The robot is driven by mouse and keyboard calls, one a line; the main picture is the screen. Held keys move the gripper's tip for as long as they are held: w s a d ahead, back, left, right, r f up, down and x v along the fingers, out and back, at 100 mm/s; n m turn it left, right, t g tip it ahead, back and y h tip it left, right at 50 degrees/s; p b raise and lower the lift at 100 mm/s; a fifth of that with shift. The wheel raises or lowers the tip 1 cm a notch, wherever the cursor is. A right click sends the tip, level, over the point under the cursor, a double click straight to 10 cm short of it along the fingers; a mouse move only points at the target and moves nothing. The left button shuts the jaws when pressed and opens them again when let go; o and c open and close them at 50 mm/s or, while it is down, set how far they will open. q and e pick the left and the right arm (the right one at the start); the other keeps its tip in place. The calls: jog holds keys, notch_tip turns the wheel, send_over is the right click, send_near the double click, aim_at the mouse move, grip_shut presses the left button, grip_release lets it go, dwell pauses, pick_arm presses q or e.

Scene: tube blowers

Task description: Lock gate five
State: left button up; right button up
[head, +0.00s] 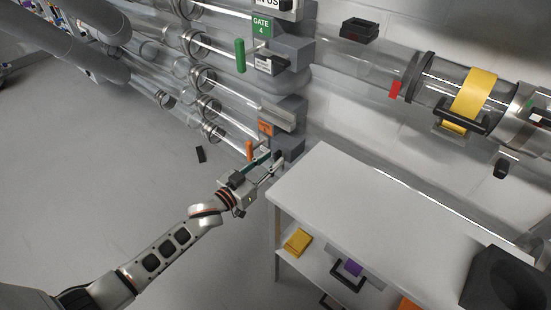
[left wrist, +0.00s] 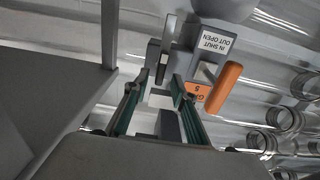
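Gate five has an orange tag (head: 265,128) and an orange handle (head: 249,150). In the left wrist view its orange handle (left wrist: 223,88) sticks out beside the tag (left wrist: 196,91) marked 5, near a white label (left wrist: 213,42) reading "IN SHUT, OUT OPEN". A flat metal bar (left wrist: 168,45) stands out from the grey gate housing (left wrist: 185,35). My left gripper (head: 271,160) is at this housing, right of the handle in the head view. Its green-lined fingers (left wrist: 161,88) are apart, with the bar between or just beyond their tips; contact cannot be told. My right gripper is not in view.
Gate 4, with a green sign (head: 262,25) and green handle (head: 240,55), is above. Clear tubes (head: 205,105) run to the left. A white table (head: 365,205) stands close to the right of my gripper; its top is mostly clear. Open floor (head: 110,190) lies left.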

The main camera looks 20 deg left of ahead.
pick_arm(q)
jog(key=shift+w+d+f, duration=0.1)
jog(key=shift+w+d, duration=0.2)
jog(key=shift+w, duration=0.55)
jog(key=c, duration=0.7)
grip_shut()
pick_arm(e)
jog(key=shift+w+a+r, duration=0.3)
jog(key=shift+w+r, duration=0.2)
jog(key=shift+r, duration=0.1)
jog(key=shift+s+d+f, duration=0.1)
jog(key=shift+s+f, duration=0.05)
